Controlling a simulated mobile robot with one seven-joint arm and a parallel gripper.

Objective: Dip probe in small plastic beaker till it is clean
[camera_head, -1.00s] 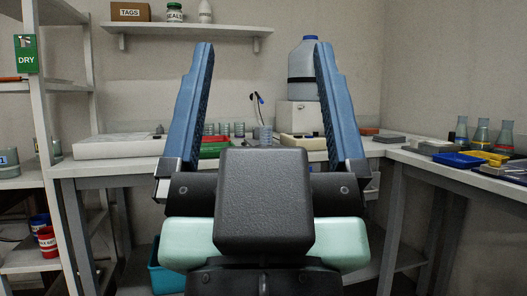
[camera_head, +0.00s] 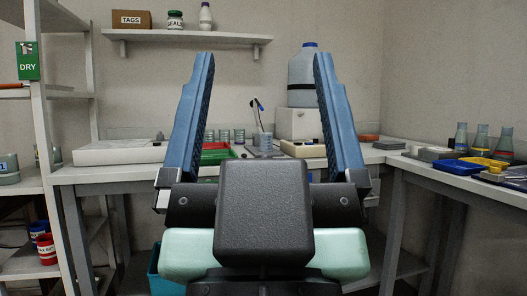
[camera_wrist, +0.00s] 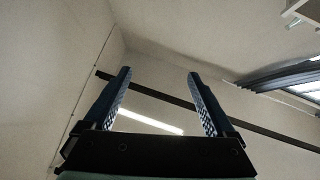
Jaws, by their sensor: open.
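My gripper (camera_head: 261,60) is open and empty in the head view, its two blue fingers pointing up and spread wide. The wrist view also shows my gripper (camera_wrist: 160,78) open, against bare wall and ceiling. Between the fingers, far off on the back bench, a thin dark probe (camera_head: 257,104) stands up on a cable or stalk. My gripper touches neither.
The back bench (camera_head: 120,173) holds a white slab (camera_head: 118,152), a green tray (camera_head: 216,154) and a large blue-capped jug (camera_head: 302,75). The right bench (camera_head: 455,180) holds flasks (camera_head: 482,140) and a blue tray (camera_head: 456,167). A shelf rack (camera_head: 45,100) stands at left.

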